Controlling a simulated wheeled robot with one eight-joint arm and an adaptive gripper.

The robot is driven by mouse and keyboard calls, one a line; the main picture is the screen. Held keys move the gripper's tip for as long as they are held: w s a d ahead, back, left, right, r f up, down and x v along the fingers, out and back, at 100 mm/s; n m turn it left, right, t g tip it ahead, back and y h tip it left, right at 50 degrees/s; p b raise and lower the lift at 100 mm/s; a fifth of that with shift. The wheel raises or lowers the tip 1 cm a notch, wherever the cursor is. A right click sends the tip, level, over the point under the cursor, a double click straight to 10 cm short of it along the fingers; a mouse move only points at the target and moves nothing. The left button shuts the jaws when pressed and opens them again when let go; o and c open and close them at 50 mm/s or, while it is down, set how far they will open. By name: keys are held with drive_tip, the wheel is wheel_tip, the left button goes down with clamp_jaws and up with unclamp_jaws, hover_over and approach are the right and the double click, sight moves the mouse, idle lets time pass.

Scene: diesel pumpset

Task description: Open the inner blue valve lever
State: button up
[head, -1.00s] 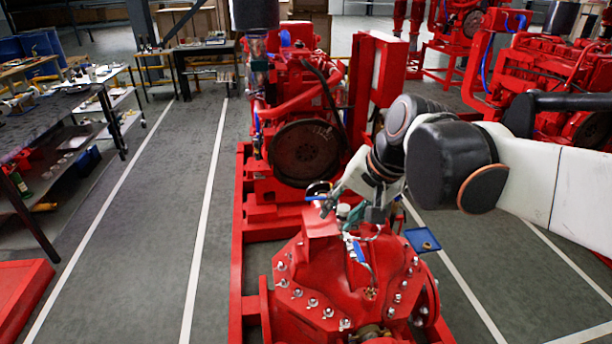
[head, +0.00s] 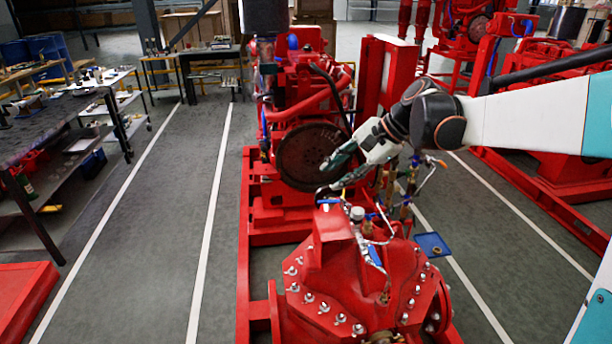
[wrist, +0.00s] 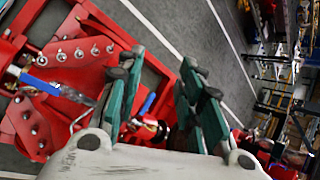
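The red pump casing (head: 345,270) carries thin metal pipes with blue valve levers. One blue lever (head: 376,254) lies on the near pipe over the casing; another blue lever (head: 328,202) sits farther back near the casing's top. I cannot tell for sure which is the inner one. My gripper (head: 331,174) is above and behind the casing, its green fingers pointing left, apart from the near lever. In the wrist view the fingers (wrist: 160,92) are spread with a gap. A blue lever (wrist: 40,84) shows at left there, and a smaller blue one (wrist: 148,103) shows between the fingers, beyond them.
A red engine with a dark flywheel (head: 306,157) stands close behind my gripper. Upright pipes with brass fittings (head: 406,207) and a blue plate (head: 432,245) are to its right. Workbenches (head: 75,110) stand at left; the floor between is clear.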

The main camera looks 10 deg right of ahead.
sight(327, 201)
drive_tip(key=w+d+f+m+y+b, duration=0.1)
drive_tip(key=w+d+f+m+y, duration=0.15)
drive_tip(key=w, duration=0.25)
drive_tip(key=w+d+f+m+g+y+b, duration=0.1)
drive_tip(key=w+d+f+y, duration=0.1)
drive_tip(key=w+f, duration=0.25)
drive_tip(key=w+d+f+m+y+b, duration=0.1)
drive_tip(key=w+d+f+y, duration=0.1)
drive_tip(key=w, duration=0.3)
drive_tip(key=w+d+f+m+g+y+b, duration=0.1)
drive_tip(key=d+f+y, duration=0.1)
drive_tip(key=d+f, duration=0.35)
drive_tip(key=w+d+f+m+y+b, duration=0.1)
drive_tip(key=d+f+y, duration=0.1)
drive_tip(key=f, duration=0.6)
drive_tip(key=a+b, duration=0.1)
drive_tip(key=a, duration=0.3)
drive_tip(key=a+b, duration=0.1)
drive_tip(key=a, duration=0.3)
drive_tip(key=w+a+b, duration=0.1)
drive_tip(key=a, duration=0.3)
drive_tip(key=shift+a+r, duration=0.2)
drive_tip(key=shift+a, duration=0.2)
clamp_jaws()
